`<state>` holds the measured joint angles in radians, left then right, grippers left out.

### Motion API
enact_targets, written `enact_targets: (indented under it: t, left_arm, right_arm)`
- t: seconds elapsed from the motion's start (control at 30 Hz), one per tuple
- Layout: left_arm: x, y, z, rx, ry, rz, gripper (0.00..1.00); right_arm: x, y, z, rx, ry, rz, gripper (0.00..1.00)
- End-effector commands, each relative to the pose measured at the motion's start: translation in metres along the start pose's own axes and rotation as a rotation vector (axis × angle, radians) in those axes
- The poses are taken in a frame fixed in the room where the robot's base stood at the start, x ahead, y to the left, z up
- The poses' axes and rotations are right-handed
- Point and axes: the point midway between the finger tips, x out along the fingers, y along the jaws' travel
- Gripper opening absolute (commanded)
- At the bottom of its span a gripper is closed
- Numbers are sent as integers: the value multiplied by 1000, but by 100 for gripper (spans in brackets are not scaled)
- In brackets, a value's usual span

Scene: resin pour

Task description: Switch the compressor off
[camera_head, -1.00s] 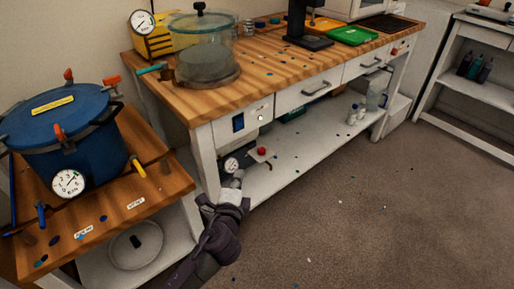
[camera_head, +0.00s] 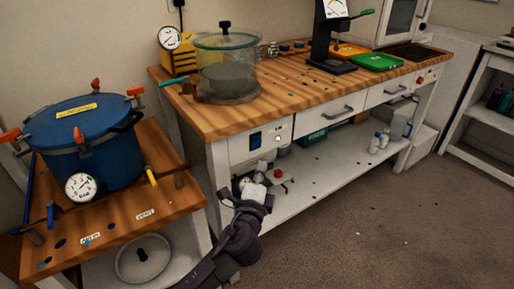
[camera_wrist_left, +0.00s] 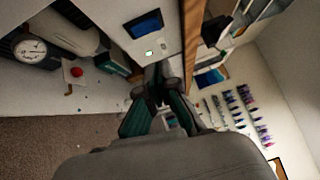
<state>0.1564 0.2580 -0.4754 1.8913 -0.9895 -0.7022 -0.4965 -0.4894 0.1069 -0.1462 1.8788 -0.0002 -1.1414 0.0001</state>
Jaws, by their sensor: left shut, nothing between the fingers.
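A machine with a round dial gauge (camera_wrist_left: 30,48) and a red knob (camera_wrist_left: 76,72) sits on the low shelf under the workbench; it looks like the compressor. In the head view the red knob (camera_head: 278,173) shows just right of my left gripper, which partly hides the machine. Above it, the bench front has a white panel (camera_head: 238,148) with a dark blue rectangle (camera_head: 255,138) and a small white button (camera_head: 278,138). My left gripper (camera_head: 258,183) is shut and empty, below this panel. In the left wrist view its fingertips (camera_wrist_left: 160,72) appear near the button (camera_wrist_left: 149,53).
A blue pressure pot (camera_head: 85,150) with a gauge stands on a wooden side table at left. A glass chamber (camera_head: 226,75) and a yellow gauge box (camera_head: 180,62) are on the workbench. Bottles (camera_head: 376,143) stand on the low shelf.

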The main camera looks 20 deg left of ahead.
Motion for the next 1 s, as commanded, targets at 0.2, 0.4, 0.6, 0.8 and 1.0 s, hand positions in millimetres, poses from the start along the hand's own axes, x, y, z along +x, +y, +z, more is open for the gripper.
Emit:
enact_targets:
  t: [0.2,0.4,0.6,0.8,1.0]
  left_arm:
    - [49,0,0,2,-1,-2,0]
    - [73,0,18,2,-1,-1,0]
    - [82,0,28,1,0,1,0]
    - [83,0,29,0,0,1,0]
    - [83,0,29,-1,0,2,0]
  right_arm:
    - [-3,0,-2,0,1,0,0]
    - [-14,0,-9,1,18,0,0]
    - [-13,0,-8,2,15,0,0]
    - [-12,0,-6,2,9,1,0]
    - [-12,1,-5,3,8,1,0]
